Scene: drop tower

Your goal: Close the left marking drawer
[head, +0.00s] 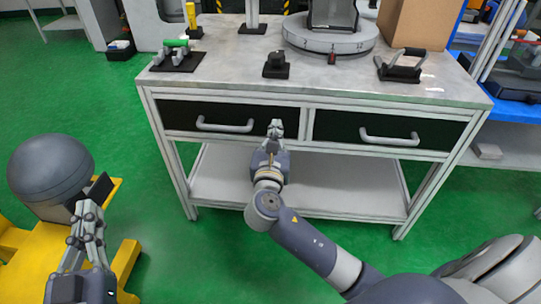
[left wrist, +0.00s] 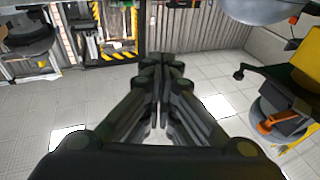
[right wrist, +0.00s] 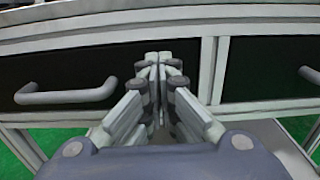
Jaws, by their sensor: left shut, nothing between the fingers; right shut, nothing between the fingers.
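The left marking drawer (head: 245,112) has a black front with a pale bar handle (head: 225,126), under the worktop. Its front looks about level with the frame and the neighbouring drawer. It also fills the left of the right wrist view (right wrist: 110,70). My right gripper (head: 275,128) is shut and empty, in front of that drawer's right end, right of its handle. Its tips also show in the right wrist view (right wrist: 158,62); I cannot tell whether they touch the front. My left gripper (head: 86,212) is shut and empty, off to the left, away from the bench.
The right drawer (head: 435,128) has a similar handle and looks shut. The worktop (head: 215,80) carries several fixtures, a round turntable (head: 330,40) and a cardboard box (head: 415,22). A lower shelf (head: 225,178) lies below.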

